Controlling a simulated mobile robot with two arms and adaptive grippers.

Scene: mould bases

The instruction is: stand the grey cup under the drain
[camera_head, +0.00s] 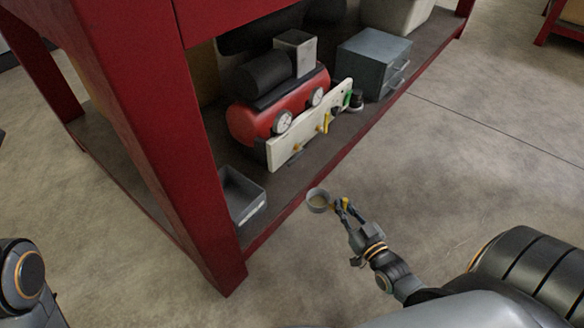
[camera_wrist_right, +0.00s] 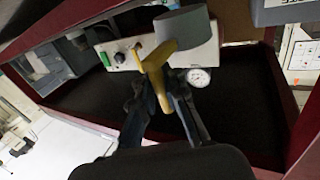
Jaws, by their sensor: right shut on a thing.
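The grey cup (camera_head: 318,200) is held by my right gripper (camera_head: 344,206) in front of the red bench's lower shelf, its open top facing up. In the right wrist view the grey cup (camera_wrist_right: 185,26) shows at the top, with a yellow handle (camera_wrist_right: 155,62) between the fingers of the right gripper (camera_wrist_right: 161,88). I cannot tell which fitting is the drain. The cup is apart from the panel. My left gripper is out of view.
The red bench leg (camera_head: 205,190) stands left of the cup. A grey bin (camera_head: 240,193) and a blue-grey drawer box (camera_head: 373,62) sit on the dark shelf (camera_head: 278,188). The shelf's red front edge runs diagonally. Floor (camera_head: 480,170) at right is clear.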

